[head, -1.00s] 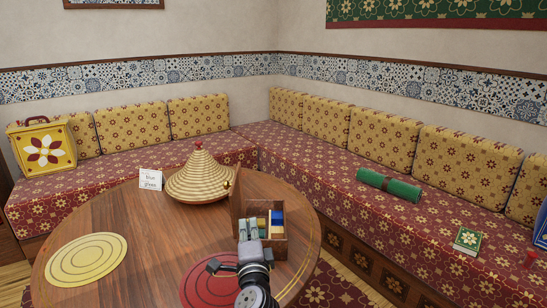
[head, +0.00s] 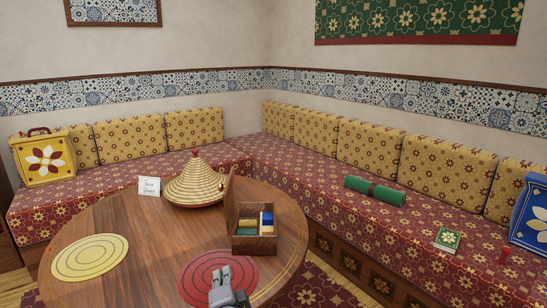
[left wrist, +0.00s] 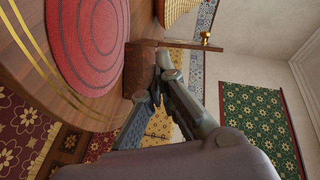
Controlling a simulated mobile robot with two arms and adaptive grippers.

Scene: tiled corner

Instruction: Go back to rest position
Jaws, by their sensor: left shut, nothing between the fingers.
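My left gripper (head: 221,278) is at the bottom middle of the head view, in front of the open wooden box and over the near edge of the red round mat (head: 190,283). It is shut and empty. In the left wrist view its fingers (left wrist: 160,78) meet, with the wooden box (left wrist: 138,72) behind them. My right gripper is not in view. The wooden box (head: 254,245) stands on the round table (head: 150,240) with its lid raised at the left. Yellow, blue and green pieces lie in it.
A tagine-like woven cone (head: 195,183) and a small white card (head: 149,187) stand at the table's back. A yellow round mat (head: 90,258) lies at the left. Cushioned benches surround the table, with a green roll (head: 375,191), a green book (head: 448,240) and a blue box (head: 530,215).

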